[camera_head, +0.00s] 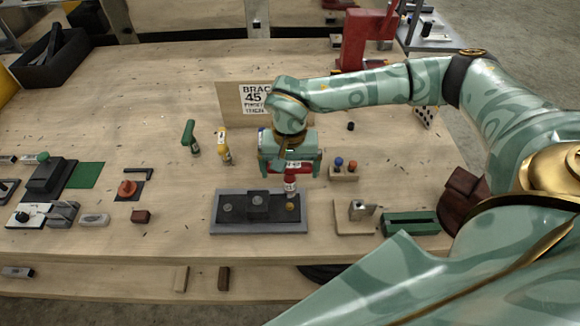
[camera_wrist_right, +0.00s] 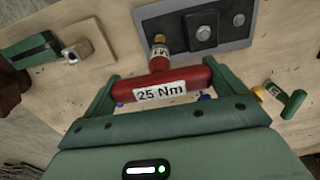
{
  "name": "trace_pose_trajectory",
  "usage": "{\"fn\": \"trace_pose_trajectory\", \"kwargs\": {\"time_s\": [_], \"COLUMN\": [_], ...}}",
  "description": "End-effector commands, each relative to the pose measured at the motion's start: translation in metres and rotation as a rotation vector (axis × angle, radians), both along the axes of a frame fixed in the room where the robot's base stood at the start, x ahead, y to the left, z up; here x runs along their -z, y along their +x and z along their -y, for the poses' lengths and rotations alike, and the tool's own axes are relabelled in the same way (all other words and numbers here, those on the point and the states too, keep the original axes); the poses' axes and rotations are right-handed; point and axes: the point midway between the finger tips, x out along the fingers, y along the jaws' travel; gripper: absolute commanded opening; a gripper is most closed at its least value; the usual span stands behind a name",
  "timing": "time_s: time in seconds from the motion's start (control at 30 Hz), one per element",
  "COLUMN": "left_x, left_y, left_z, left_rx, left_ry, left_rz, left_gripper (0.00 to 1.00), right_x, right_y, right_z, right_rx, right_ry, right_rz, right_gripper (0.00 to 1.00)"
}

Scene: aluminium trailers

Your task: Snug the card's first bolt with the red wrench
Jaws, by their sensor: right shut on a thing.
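My right gripper (camera_head: 290,170) is shut on the red wrench (camera_wrist_right: 182,80), whose handle lies across the fingers and reads "25 Nm" in the wrist view. The wrench's shaft (camera_head: 291,184) points down at the right end of the dark bracket plate (camera_head: 242,228). A brass-coloured bolt (camera_head: 290,206) shows just below the shaft's tip; I cannot tell whether they touch. The plate also bears a grey bolt (camera_head: 228,208) at left and a dark block (camera_head: 258,202) in the middle. The card (camera_head: 258,97) stands behind, partly hidden by my arm; "45" and "FIRST" are legible. My left gripper is out of view.
A green wrench (camera_head: 189,134) and a yellow wrench (camera_head: 223,144) stand left of my gripper. A small block with coloured pegs (camera_head: 344,174), a wooden holder (camera_head: 354,218) and a green slotted block (camera_head: 410,223) lie to the right. A red press (camera_head: 364,40) stands behind.

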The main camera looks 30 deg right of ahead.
Motion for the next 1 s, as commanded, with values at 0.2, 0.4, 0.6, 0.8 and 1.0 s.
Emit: {"fn": "trace_pose_trajectory", "kwargs": {"time_s": [0.2, 0.4, 0.6, 0.8, 1.0], "left_x": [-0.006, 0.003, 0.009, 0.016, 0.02], "left_y": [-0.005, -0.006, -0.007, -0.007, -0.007], "left_z": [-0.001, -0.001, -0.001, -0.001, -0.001], "left_rx": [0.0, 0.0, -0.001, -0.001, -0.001], "left_ry": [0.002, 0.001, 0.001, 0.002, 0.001], "left_rz": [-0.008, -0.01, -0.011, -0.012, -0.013], "left_gripper": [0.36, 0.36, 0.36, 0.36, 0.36], "right_x": [-0.003, 0.012, 0.025, 0.037, 0.048], "right_y": [0.0, 0.0, 0.0, 0.0, 0.0], "right_z": [0.0, 0.0, 0.0, 0.0, 0.0], "right_rx": [0.001, 0.001, 0.002, 0.002, 0.001], "right_ry": [0.0, 0.0, 0.0, 0.0, 0.0], "right_rz": [0.001, 0.001, 0.0, 0.001, 0.001], "right_gripper": [0.53, 0.53, 0.53, 0.53, 0.53]}}
